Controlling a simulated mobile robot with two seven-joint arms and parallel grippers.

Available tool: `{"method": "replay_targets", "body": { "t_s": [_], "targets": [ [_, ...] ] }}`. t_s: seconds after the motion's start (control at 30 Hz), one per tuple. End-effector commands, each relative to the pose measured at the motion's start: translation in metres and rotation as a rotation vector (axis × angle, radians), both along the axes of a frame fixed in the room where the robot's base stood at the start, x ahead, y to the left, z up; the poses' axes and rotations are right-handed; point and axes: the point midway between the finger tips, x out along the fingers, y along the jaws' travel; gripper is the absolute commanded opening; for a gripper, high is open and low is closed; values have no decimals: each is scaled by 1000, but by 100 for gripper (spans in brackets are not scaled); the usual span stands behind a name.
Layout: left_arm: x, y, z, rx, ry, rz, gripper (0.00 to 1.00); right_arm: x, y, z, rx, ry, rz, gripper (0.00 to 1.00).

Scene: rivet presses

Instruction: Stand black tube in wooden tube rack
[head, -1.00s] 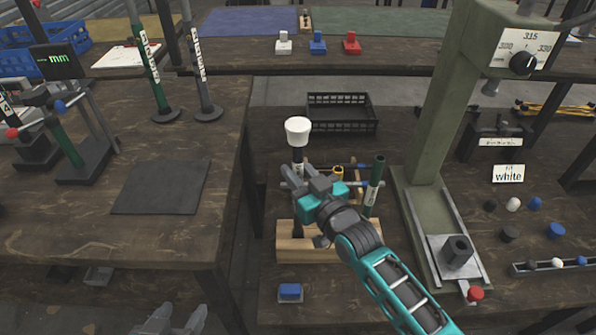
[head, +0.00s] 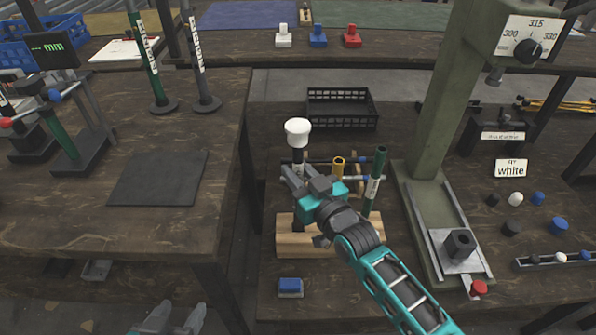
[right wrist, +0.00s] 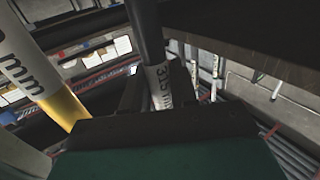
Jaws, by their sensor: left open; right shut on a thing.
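The black tube (head: 298,159) stands upright with a white cap (head: 298,130) on top. My right gripper (head: 293,180) is shut on it below the cap. The tube's dark shaft and its pale label also show in the right wrist view (right wrist: 150,40). The wooden tube rack (head: 300,243) lies under the gripper, and the tube's lower part is over or in its left end. The gripper partly hides this, so I cannot tell how deep it sits. A green tube (head: 376,175) stands at the rack's right. My left gripper (head: 180,320) is open and empty at the bottom edge.
A green press (head: 440,130) stands right of the rack. A blue-topped block (head: 290,287) lies in front of the rack, and a black crate (head: 342,107) behind. A yellow-ended tube (head: 338,167) is close to my right gripper. The left table has a dark mat (head: 158,178).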

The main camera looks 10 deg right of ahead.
Motion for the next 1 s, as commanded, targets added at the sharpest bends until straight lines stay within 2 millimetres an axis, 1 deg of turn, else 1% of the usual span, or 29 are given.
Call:
{"method": "replay_targets", "body": {
  "t_s": [1.0],
  "targets": [
    [-1,-2,-19,-8,3,6,59,0,0,-26,1,-2,0,0]
  ]
}}
